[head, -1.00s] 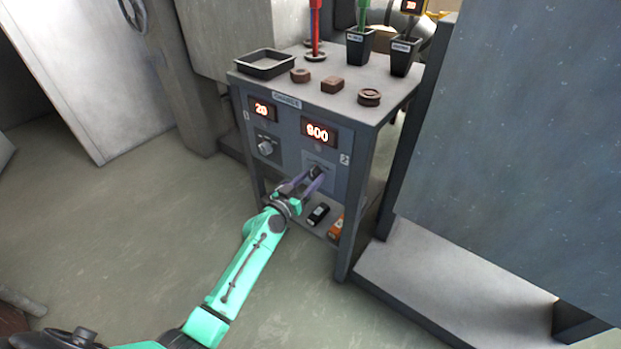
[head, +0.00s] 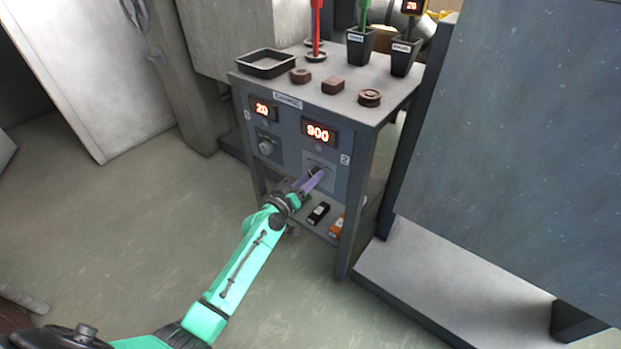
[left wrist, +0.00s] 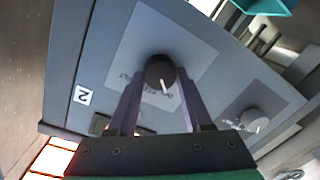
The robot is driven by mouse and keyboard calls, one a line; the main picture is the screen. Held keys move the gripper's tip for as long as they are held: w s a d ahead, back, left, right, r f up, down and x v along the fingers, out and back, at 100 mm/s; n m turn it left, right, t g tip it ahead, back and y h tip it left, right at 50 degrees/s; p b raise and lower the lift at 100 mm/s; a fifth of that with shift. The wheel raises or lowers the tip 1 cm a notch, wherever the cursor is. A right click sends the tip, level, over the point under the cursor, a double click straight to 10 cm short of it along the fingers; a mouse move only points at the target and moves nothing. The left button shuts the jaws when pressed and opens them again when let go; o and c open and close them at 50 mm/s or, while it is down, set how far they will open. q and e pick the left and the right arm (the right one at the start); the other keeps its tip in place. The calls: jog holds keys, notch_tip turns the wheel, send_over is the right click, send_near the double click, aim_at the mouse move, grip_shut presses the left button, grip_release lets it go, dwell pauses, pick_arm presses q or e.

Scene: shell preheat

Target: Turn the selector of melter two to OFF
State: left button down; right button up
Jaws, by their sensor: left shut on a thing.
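The selector of melter two is a dark round knob (head: 316,169) on the front panel, under a red display (head: 319,132) that reads 900. In the left wrist view the knob (left wrist: 160,71) shows a white pointer line on a pale label plate. My left gripper (head: 312,176) has its purple fingers shut on the knob, one on each side, as the left wrist view (left wrist: 159,80) also shows. The label lettering is partly hidden by the fingers and too small to read. My right gripper is not in view.
Melter one's grey knob (head: 266,147) and its display (head: 263,109), reading 20, are to the left. On the bench top are a black tray (head: 266,72), several brown pieces and two dark cups. A black item (head: 318,213) and an orange one lie on the lower shelf.

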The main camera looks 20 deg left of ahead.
pick_arm(q)
jog(key=shift+f, duration=0.1)
jog(key=shift+c, duration=1.6)
grip_release()
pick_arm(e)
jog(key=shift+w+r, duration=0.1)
pick_arm(q)
jog(key=f+v, duration=0.1)
jog(key=v, duration=1.3)
jog(key=shift+s+r+p, duration=0.3)
jog(key=shift+s+r, duration=0.05)
jog(key=shift+r, duration=0.2)
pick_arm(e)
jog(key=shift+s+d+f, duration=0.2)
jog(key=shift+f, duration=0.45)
pick_arm(q)
jog(key=shift+a+f, duration=0.1)
jog(key=shift+a, duration=0.05)
